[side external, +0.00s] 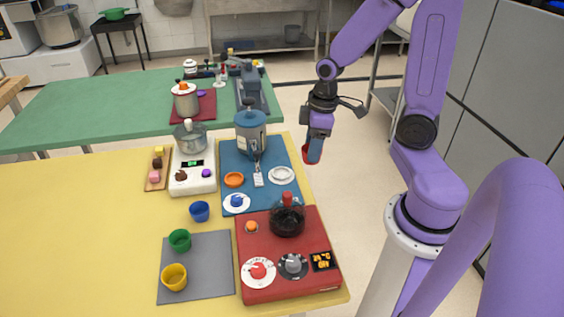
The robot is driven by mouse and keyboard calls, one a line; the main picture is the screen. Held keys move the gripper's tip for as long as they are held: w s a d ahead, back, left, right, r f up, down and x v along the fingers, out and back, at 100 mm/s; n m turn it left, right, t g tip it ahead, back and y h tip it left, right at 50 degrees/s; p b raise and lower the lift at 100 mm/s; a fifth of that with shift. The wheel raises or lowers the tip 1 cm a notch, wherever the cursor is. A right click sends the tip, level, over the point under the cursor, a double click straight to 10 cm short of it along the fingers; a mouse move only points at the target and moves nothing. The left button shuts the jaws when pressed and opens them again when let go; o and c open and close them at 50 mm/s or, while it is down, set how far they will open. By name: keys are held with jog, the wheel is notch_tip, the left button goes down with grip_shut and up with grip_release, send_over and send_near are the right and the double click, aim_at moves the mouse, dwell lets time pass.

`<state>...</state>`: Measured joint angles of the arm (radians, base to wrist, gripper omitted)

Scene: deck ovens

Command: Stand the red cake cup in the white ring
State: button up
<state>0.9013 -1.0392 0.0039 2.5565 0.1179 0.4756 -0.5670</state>
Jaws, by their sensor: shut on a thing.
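My gripper (314,146) hangs in the air to the right of the blue mat, over the yellow table's right edge as seen here. It is shut on the red cake cup (307,154), of which only a red sliver shows; the fingers hide the rest. Its tilt is too small to tell. The white ring (281,175) lies on the blue mat (264,198), below and left of my gripper in the picture. Nothing is seen standing in it.
An orange ring (234,180) and a white saucer (237,203) with a blue thing share the mat. A blue-grey jug (251,130) stands behind. A red base (285,254) with a dark pot (287,218) is in front. Blue (199,211), green (180,240) and yellow (174,277) cups stand left.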

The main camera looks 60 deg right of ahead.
jog(key=shift+w+d+f, duration=0.15)
jog(key=shift+w+f, duration=0.2)
jog(key=shift+w, duration=0.45)
jog(key=w+f, duration=0.2)
jog(key=w, duration=0.1)
jog(key=w+d+f, duration=0.1)
jog(key=w+f, duration=0.2)
jog(key=w+d+f, duration=0.1)
jog(key=w+f, duration=0.1)
jog(key=w, duration=0.1)
jog(key=shift+f, duration=0.35)
jog(key=shift+w+f, duration=0.1)
jog(key=shift+f, duration=1.55)
jog(key=shift+f, duration=0.1)
jog(key=o, duration=1.1)
